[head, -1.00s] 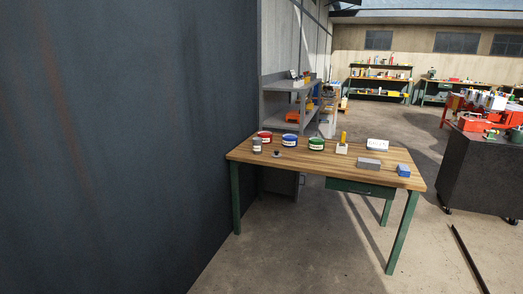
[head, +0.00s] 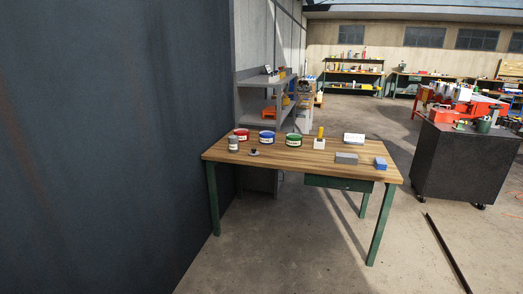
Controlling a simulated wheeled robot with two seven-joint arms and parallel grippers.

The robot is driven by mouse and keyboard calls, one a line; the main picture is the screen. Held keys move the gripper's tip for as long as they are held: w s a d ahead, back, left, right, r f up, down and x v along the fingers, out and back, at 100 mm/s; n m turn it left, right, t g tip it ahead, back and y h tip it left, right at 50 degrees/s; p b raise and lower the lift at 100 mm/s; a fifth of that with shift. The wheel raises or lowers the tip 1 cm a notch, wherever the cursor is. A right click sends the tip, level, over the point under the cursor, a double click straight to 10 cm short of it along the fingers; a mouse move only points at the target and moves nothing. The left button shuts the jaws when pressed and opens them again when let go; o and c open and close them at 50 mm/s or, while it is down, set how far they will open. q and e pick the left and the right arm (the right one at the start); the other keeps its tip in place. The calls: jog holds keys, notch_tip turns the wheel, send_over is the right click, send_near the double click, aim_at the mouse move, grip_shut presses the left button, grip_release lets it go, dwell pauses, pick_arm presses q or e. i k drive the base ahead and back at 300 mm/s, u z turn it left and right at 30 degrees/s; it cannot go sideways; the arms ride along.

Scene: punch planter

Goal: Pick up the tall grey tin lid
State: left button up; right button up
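A small grey tin (head: 233,144) with a pale label stands upright at the left end of the wooden workbench (head: 300,157). It is narrower than the coloured tins behind it, and its top looks grey; I cannot make out the lid's edge at this distance. A small dark knob-like piece on a pale base (head: 254,152) sits just to its right. Neither of my grippers shows in the head view.
Red (head: 241,134), blue (head: 267,138) and green (head: 293,139) tins stand behind. A white holder with a yellow item (head: 319,143), a white sign (head: 354,138), a grey block (head: 346,158) and a blue block (head: 380,163) lie rightward. A dark wall (head: 100,150) borders the left; floor in front is clear.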

aim_at(253, 153)
jog(key=z, duration=0.4)
jog(key=i, duration=1.75)
jog(key=z, duration=0.05)
